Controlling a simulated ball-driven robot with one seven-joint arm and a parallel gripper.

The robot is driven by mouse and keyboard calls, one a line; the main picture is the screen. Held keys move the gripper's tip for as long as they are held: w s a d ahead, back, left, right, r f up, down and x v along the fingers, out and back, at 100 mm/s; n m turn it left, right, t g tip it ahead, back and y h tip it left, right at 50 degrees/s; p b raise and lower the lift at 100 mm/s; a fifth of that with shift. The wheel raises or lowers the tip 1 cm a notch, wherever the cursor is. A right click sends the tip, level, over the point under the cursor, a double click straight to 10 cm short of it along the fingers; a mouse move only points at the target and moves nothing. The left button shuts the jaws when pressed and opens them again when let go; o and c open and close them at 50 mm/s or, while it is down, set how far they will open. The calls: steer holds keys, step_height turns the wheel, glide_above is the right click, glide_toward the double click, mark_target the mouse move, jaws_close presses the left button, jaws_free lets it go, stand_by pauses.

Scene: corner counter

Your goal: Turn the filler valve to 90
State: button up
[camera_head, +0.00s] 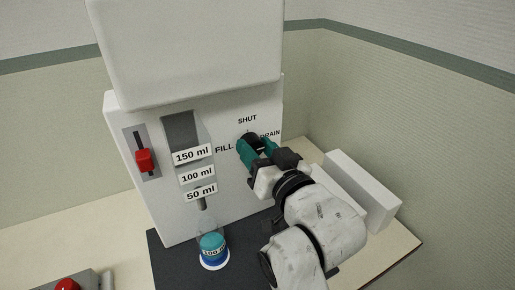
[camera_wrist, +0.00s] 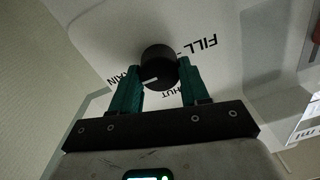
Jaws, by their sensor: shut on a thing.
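The filler valve is a round black knob (camera_head: 251,137) on the front of the white filler, among the labels SHUT, FILL and DRAIN. My gripper (camera_head: 257,146) is shut on it, with a teal finger on either side. The wrist view shows the knob (camera_wrist: 157,62) between the fingers (camera_wrist: 158,78). A short white mark on the knob lies nearly level in that view, on the side toward SHUT and DRAIN. I cannot tell its exact angle. The fingers hide part of the knob and parts of the SHUT and DRAIN labels.
A red slider (camera_head: 144,160) sits left of the 150, 100 and 50 ml labels. A white block (camera_head: 362,190) is right of my arm. A red button (camera_head: 67,284) is at lower left.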

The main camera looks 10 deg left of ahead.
steer(key=shift+n, duration=0.3)
steer(key=n+b, duration=0.1)
steer(key=n, duration=0.2)
steer(key=shift+n, duration=0.3)
steer(key=n+b, duration=0.1)
steer(key=n, duration=0.3)
steer(key=shift+s+a, duration=0.1)
steer(key=shift+a, duration=0.05)
steer(key=shift+s+a+f+n+h+b, duration=0.15)
steer(key=shift+n+b, duration=0.8)
steer(key=shift+n, duration=1.35)
steer(key=shift+w+n+h+b, duration=0.2)
steer(key=shift+n+b, duration=0.7)
steer(key=shift+n, duration=1.4)
steer(key=o, duration=1.1)
steer(key=shift+c, duration=0.2)
